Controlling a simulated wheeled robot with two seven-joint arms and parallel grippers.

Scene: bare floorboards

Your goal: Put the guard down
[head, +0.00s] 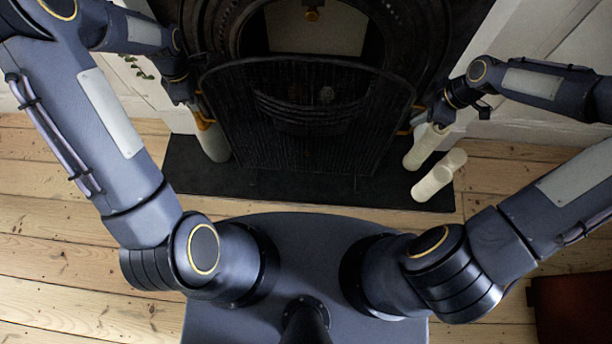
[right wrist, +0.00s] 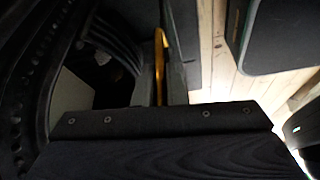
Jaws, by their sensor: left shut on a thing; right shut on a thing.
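The guard (head: 310,125) is a dark mesh fire screen with an arched top. It stands upright in front of the black fireplace, above the dark hearth slab (head: 290,190). I cannot tell whether its lower edge touches the slab. My left gripper (head: 204,118) is shut on the guard's left side, and my right gripper (head: 412,125) is shut on its right side. The fingertips are small and dim in the head view. In the right wrist view a yellow, brass-like strip (right wrist: 160,65) shows beyond the gripper body.
White candles (head: 425,148) stand on the hearth at the right, close to my right gripper. Another pale candle (head: 213,143) stands at the left by my left gripper. Bare floorboards (head: 60,225) surround the slab. A dark reddish box (head: 575,308) is at the lower right.

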